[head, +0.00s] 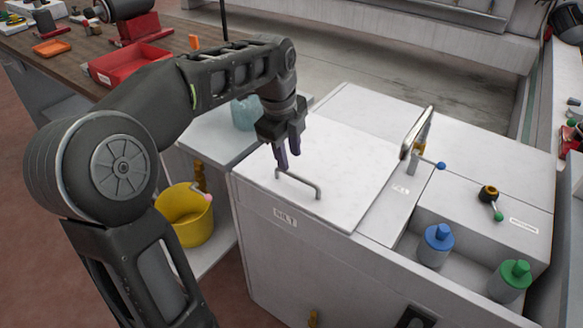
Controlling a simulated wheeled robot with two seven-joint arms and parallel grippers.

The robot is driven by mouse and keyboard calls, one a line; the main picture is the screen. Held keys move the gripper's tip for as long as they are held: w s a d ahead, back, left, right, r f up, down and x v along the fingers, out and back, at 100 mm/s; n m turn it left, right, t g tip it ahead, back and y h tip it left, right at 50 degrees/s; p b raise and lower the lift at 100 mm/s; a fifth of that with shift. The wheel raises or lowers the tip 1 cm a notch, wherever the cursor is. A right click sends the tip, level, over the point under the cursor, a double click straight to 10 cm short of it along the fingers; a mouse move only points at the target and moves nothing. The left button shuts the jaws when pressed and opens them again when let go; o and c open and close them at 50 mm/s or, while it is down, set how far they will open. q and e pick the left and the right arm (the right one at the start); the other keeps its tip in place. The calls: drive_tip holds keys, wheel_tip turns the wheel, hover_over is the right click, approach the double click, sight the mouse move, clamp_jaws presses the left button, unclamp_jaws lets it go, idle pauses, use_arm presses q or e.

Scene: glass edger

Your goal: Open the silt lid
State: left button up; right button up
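The silt lid (345,150) is a flat white panel on top of the white cabinet, lying closed. A grey bar handle (299,184) stands up near its front edge, above a label (285,217) on the cabinet front that seems to read SILT. My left gripper (289,163) points down just above and behind the left end of the handle. Its two dark fingers look slightly apart, with nothing seen between them. I cannot tell whether they touch the handle. My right gripper is not in view.
Right of the lid are a tap (415,145) with a blue knob, a valve (488,193), and a recess holding a blue-capped bottle (436,246) and a green-capped bottle (510,281). A yellow bucket (186,217) sits on the left shelf. A red tray (128,63) lies on the wooden bench.

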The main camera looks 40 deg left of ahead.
sight(292, 174)
use_arm(q)
drive_tip(key=f, duration=0.2)
drive_tip(key=w+f, duration=0.1)
drive_tip(key=f, duration=0.2)
drive_tip(key=shift+f, duration=0.15)
clamp_jaws()
idle(1.3)
